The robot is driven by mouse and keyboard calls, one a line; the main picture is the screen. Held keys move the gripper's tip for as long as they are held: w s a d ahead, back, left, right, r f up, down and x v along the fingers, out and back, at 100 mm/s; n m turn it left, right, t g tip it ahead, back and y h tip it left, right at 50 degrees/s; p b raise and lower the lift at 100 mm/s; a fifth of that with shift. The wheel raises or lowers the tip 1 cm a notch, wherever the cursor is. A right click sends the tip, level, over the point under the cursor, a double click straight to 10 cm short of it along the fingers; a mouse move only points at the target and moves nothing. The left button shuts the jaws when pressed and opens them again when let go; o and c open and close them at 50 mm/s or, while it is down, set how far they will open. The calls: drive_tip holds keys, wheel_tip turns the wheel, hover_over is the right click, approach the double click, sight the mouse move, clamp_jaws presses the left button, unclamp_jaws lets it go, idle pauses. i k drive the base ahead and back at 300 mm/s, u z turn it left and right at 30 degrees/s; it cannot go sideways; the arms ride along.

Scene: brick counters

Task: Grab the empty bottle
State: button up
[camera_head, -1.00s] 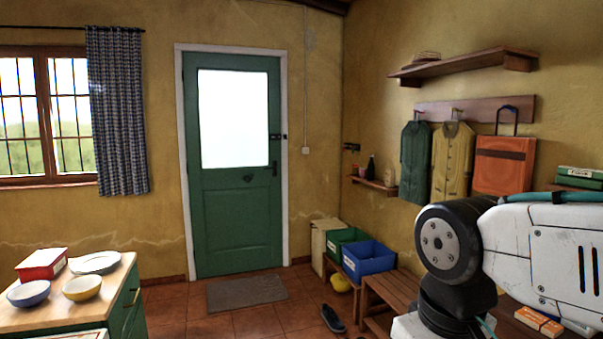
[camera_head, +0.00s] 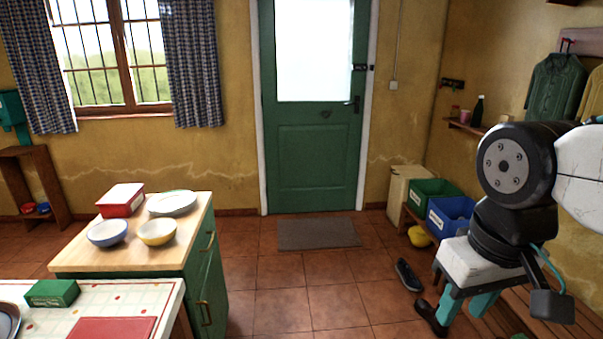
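A dark bottle (camera_head: 478,110) stands upright on a small wall shelf (camera_head: 466,129) to the right of the green door. I cannot tell whether it is empty. My gripper (camera_head: 468,308) hangs at the lower right below my white and black arm. Its two teal fingers are apart, with nothing seen between them, though the tips are near the frame's bottom. The gripper is lower in the picture than the bottle and not touching it.
A red jar and a pink cup (camera_head: 464,116) stand beside the bottle. Green and blue crates (camera_head: 450,217) sit below the shelf. A wooden-topped counter (camera_head: 130,258) holds bowls and a red box. Tiled floor before the doormat (camera_head: 318,233) is clear.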

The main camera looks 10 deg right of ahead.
sight(477, 111)
drive_tip(key=i, duration=3.75)
drive_tip(key=z, duration=0.55)
drive_tip(key=i, duration=1.9)
